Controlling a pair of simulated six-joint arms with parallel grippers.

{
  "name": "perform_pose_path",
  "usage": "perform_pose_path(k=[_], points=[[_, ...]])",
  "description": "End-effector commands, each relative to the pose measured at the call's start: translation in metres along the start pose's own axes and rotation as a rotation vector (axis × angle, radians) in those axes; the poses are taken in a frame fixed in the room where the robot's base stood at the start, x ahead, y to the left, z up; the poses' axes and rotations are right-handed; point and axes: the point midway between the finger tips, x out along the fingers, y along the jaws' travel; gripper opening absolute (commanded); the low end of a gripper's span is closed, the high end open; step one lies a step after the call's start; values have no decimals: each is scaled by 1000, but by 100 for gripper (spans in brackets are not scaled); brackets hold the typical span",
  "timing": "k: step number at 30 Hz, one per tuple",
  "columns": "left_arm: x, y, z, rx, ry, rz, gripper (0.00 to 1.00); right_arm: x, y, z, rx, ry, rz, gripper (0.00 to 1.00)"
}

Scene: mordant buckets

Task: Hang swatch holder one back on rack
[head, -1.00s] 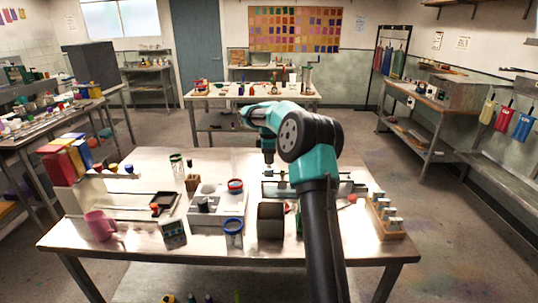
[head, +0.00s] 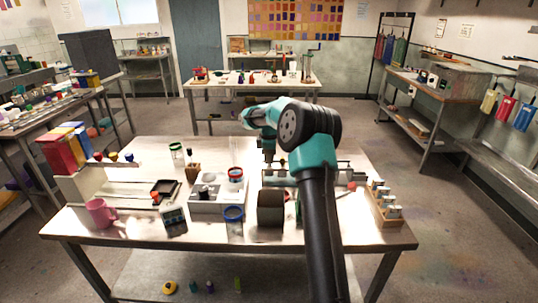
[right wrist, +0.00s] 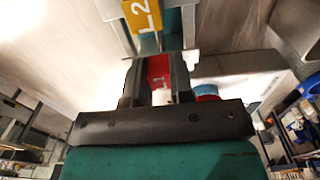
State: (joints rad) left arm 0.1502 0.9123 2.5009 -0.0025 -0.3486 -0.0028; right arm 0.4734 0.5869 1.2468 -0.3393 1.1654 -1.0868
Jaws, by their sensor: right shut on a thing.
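My right gripper (right wrist: 157,76) is shut on a red tagged piece (right wrist: 159,70) marked "L1", seen between its dark fingers in the right wrist view. I take this to be swatch holder one, though most of it is hidden by the fingers. A yellow tag (right wrist: 143,14) marked "L2" is just beyond the fingertips. My left gripper is not in view.
On the table a brown box (head: 271,208) stands in front of the fixture, and a wooden block (head: 388,216) with pale pieces stands right. A white unit (head: 207,205), a blue-rimmed jar (head: 233,220) and a pink mug (head: 101,213) are left.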

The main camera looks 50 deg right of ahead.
Motion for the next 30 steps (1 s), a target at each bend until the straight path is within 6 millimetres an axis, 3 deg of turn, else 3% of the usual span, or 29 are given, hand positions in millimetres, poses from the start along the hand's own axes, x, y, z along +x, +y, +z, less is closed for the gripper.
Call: perform_pose_path(k=[12, 13, 21, 30], points=[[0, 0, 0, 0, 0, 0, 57, 3, 0, 0, 0, 0, 1, 0], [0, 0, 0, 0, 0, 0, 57, 3, 0, 0, 0, 0, 1, 23], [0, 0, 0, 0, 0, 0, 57, 3, 0, 0, 0, 1, 1, 48], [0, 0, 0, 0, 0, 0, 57, 2, 0, 0, 0, 1, 1, 51]])
